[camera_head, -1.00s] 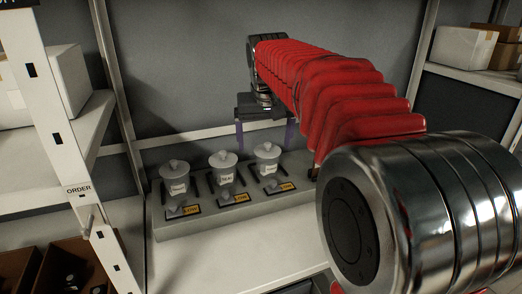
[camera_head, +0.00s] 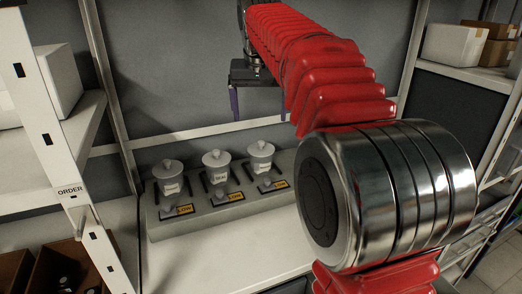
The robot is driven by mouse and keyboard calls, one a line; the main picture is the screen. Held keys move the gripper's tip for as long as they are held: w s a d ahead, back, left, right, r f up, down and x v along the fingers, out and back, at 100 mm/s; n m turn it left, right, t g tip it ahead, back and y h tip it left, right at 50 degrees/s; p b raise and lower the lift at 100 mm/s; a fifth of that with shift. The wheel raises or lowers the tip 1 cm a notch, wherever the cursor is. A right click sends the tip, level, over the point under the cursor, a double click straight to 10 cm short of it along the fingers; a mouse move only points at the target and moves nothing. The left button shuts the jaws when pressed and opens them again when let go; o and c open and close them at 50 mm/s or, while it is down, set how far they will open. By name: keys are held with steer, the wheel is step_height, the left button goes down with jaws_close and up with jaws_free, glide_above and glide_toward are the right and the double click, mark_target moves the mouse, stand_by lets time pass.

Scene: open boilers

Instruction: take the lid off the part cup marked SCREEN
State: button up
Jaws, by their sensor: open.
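Three pale grey cups stand in a row on a grey stepped block: a left cup (camera_head: 172,185), a middle cup (camera_head: 217,174) and a right cup (camera_head: 262,164). Each has a knobbed lid on it: left lid (camera_head: 168,168), middle lid (camera_head: 216,157), right lid (camera_head: 261,148). Each cup carries a small white label, too small to read surely, so I cannot tell which is SCREEN. My gripper (camera_head: 259,112) is open and empty, its two purple fingers pointing down. It appears above the right cup, apart from its lid.
The block (camera_head: 165,232) has yellow LOW tags and small grey knobs before the cups. A shelf post marked ORDER (camera_head: 70,191) stands left, with brown bins (camera_head: 45,275) below. The bench front (camera_head: 240,258) is clear.

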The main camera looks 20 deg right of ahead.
glide_above(261, 142)
steer(key=s+a, duration=0.1)
steer(key=s, duration=0.1)
step_height(261, 142, down, 7)
steer(key=shift+s+a+f, duration=0.1)
steer(key=shift+f, duration=0.05)
steer(key=shift+x, duration=2.65)
steer(key=shift+c, duration=0.7)
steer(key=c, duration=1)
steer(key=shift+o, duration=0.2)
steer(key=shift+r, duration=0.2)
step_height(261, 142, up, 10)
steer(key=shift+f, duration=0.1)
